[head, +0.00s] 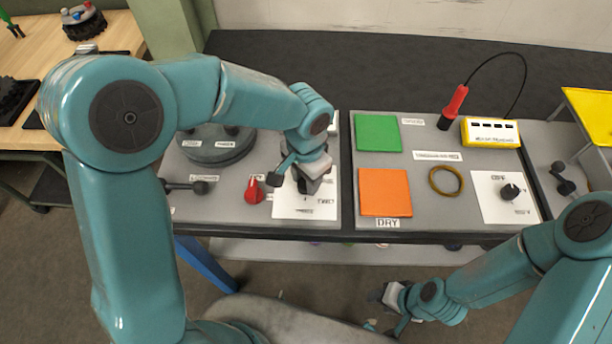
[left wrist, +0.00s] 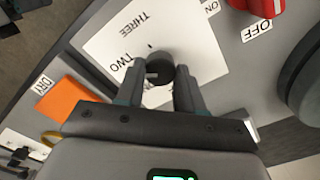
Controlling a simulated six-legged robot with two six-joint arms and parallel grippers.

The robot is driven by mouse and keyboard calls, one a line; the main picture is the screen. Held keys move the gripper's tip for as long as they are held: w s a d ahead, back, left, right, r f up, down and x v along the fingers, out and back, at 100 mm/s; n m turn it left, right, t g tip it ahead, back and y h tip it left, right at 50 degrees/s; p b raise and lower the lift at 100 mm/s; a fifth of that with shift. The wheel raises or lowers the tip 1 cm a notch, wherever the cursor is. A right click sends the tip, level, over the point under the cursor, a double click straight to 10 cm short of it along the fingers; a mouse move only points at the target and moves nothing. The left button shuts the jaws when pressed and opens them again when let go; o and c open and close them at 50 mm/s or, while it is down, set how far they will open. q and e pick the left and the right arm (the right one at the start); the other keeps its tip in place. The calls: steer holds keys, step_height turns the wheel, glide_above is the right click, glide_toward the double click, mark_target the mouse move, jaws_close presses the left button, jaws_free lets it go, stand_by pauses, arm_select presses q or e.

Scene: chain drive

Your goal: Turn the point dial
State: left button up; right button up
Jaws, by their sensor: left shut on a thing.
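The point dial is a black knob (left wrist: 160,66) on a white plate (left wrist: 125,45) marked THREE and TWO in the left wrist view. In the head view the white plate (head: 305,207) lies at the front of the bench's left panel, and my left gripper hides the knob. My left gripper (head: 300,183) is over the plate, pointing down. In the left wrist view its two fingers (left wrist: 168,80) are shut on the knob, one on each side. My right gripper (head: 385,296) is low in front of the bench, away from the dial; its jaws are too small to read.
A red switch (head: 254,192) stands just left of the plate, and a black lever (head: 190,187) further left. A second black knob (head: 510,191) sits on the right panel, with an orange square (head: 385,192), a green square (head: 377,133) and a yellow box (head: 490,132).

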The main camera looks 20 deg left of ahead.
mark_target(305, 183)
arm_select(q)
steer(key=shift+r, duration=0.1)
steer(key=o, duration=1)
steer(key=shift+o, duration=0.2)
step_height(305, 183, up, 16)
steer(key=shift+r, duration=0.15)
steer(key=shift+s, duration=0.1)
